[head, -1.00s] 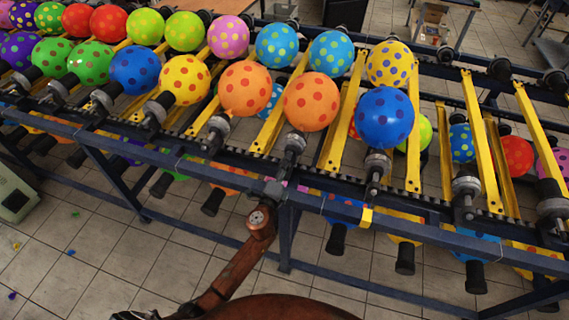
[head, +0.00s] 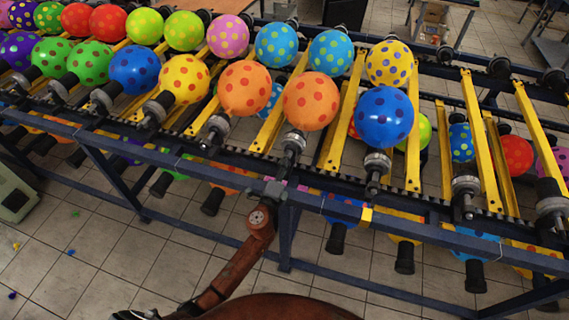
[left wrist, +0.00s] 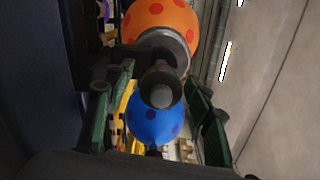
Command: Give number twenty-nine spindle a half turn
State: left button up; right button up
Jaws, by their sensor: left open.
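My left gripper (head: 278,188) is at the front rail of the balloon rack in the head view, small and dark. In the left wrist view its green-lined fingers (left wrist: 160,88) are apart, one on each side of a dark round spindle end (left wrist: 162,92); I cannot tell whether they touch it. Beyond it are an orange balloon with red dots (left wrist: 160,20) and a blue dotted balloon (left wrist: 155,120). In the head view an orange dotted balloon (head: 310,101) sits on a spindle (head: 293,146) just above the gripper. No number twenty-nine is readable. My right gripper is not visible.
The rack's front rail (head: 420,232) runs across the view. A blue balloon (head: 384,117) is on the neighbouring spindle (head: 376,165). Yellow bars (head: 478,140) stand between spindles, and more balloons hang below. Tiled floor (head: 100,260) is open at the front left.

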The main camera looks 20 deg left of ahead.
pick_arm(q)
jog(key=shift+s, duration=0.1)
jog(key=s, duration=1.1)
jog(key=shift+s+a, duration=0.2)
jog(key=shift+s, duration=0.2)
